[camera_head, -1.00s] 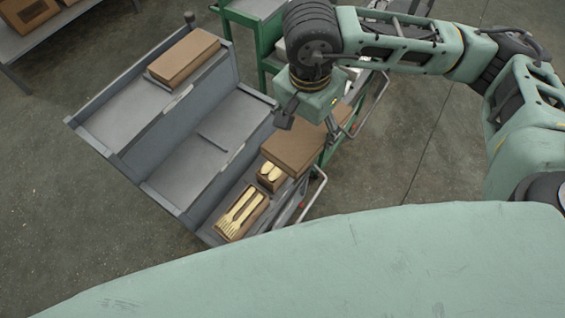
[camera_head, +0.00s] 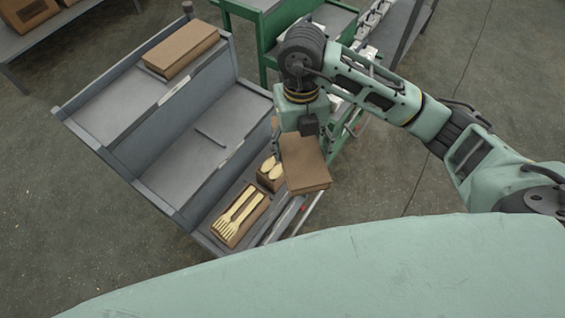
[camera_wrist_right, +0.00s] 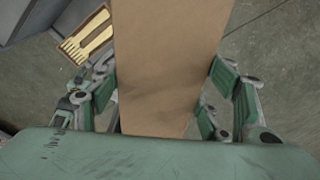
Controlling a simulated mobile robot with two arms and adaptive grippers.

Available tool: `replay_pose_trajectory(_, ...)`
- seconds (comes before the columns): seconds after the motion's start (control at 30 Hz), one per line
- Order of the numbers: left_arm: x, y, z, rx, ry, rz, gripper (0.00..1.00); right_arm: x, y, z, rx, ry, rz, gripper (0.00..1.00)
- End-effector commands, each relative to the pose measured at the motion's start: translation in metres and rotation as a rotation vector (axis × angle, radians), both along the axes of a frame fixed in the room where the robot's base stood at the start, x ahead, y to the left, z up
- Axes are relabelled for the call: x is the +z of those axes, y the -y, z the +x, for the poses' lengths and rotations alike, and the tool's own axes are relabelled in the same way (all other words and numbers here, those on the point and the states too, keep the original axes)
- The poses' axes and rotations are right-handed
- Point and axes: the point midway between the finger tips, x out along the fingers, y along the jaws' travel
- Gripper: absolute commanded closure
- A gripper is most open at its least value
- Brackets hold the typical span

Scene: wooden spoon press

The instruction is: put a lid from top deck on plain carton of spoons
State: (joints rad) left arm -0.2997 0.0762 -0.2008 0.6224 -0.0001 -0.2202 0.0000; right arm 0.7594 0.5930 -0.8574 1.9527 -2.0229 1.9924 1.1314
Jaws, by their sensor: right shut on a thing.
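My right gripper (camera_head: 302,140) is shut on a brown cardboard lid (camera_head: 308,167). It holds the lid tilted, to the right of a carton of spoons (camera_head: 268,180). In the right wrist view the lid (camera_wrist_right: 168,50) runs between the two green fingers. The carton of spoons is open on the lowest deck, with pale wooden spoon bowls showing; the lid or gripper hides part of it. An open carton of forks (camera_head: 228,231) lies nearer. More brown lids (camera_head: 183,47) lie on the top deck (camera_head: 112,108). My left gripper is not in view.
The grey stepped rack has a bare middle deck (camera_head: 185,170) with a low divider. A green cart (camera_head: 255,25) and a rail-like structure stand behind my right arm. A shelf with boxes (camera_head: 28,12) is at the far left. The floor on the left is clear.

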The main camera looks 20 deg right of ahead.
Motion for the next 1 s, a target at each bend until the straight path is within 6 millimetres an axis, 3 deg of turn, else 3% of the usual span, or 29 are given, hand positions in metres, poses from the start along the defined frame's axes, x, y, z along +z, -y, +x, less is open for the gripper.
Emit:
replay_pose_trajectory(0.2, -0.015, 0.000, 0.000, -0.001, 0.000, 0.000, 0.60, -0.034, 0.003, -0.007, -0.471, -0.004, 0.001, 0.50)
replay_pose_trajectory(0.4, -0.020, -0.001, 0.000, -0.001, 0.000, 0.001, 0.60, -0.051, 0.006, -0.011, -0.770, -0.001, 0.000, 0.50)
replay_pose_trajectory(0.57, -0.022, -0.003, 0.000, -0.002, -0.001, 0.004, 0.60, -0.057, 0.007, -0.010, -0.873, 0.001, 0.000, 0.50)
replay_pose_trajectory(0.67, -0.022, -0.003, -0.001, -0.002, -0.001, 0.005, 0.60, -0.064, 0.005, 0.000, -0.890, 0.000, 0.000, 0.50)
replay_pose_trajectory(1.0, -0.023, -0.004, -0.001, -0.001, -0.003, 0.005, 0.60, -0.103, -0.003, 0.066, -0.887, -0.001, -0.001, 0.50)
